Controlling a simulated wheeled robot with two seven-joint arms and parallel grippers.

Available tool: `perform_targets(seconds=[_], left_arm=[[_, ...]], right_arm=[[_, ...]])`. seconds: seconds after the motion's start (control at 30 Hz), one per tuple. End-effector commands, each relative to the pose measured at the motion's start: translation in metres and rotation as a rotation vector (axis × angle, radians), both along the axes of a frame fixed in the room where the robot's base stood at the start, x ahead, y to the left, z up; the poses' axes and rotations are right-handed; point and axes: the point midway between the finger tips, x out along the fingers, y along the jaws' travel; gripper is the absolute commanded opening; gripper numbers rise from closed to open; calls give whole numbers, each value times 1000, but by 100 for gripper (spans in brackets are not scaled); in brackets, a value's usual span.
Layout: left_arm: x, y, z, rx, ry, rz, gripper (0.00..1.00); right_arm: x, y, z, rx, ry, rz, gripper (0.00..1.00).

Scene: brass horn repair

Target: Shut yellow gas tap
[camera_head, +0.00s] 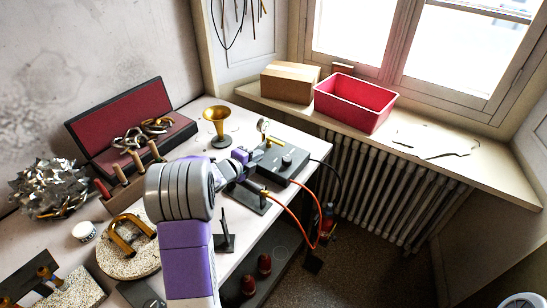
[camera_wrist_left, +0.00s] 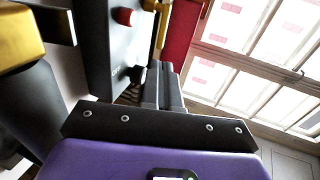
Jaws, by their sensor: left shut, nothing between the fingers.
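The dark grey gas box (camera_head: 283,163) stands near the far right end of the bench. A yellow part (camera_head: 274,141), which looks like the tap's lever, shows at its back left. My left gripper (camera_head: 254,156) reaches to the left side of the box, its fingertips hard to make out there. In the left wrist view the fingers of my left gripper (camera_wrist_left: 160,75) are together and empty, close beside the dark box (camera_wrist_left: 103,45). A yellow bar (camera_wrist_left: 163,22) lies just beyond the fingertips; I cannot tell whether they touch. My right gripper is not in view.
A brass bell (camera_head: 216,124) stands left of the box. A torch with a brass end (camera_head: 263,193) lies in front, with an orange hose (camera_head: 292,214) hanging off the bench. A red bin (camera_head: 352,105) and a cardboard box (camera_head: 289,84) sit on the sill.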

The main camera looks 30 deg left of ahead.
Motion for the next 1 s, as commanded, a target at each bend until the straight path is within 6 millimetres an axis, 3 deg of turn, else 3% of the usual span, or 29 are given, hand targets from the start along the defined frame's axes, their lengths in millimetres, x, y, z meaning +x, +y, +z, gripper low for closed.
perform_targets(seconds=[0.47, 1.0], left_arm=[[4, -1, -3, 1, 1, -1, 0], [83, -7, -29, 2, 0, -3, 0]], right_arm=[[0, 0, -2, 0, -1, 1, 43], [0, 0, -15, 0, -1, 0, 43]])
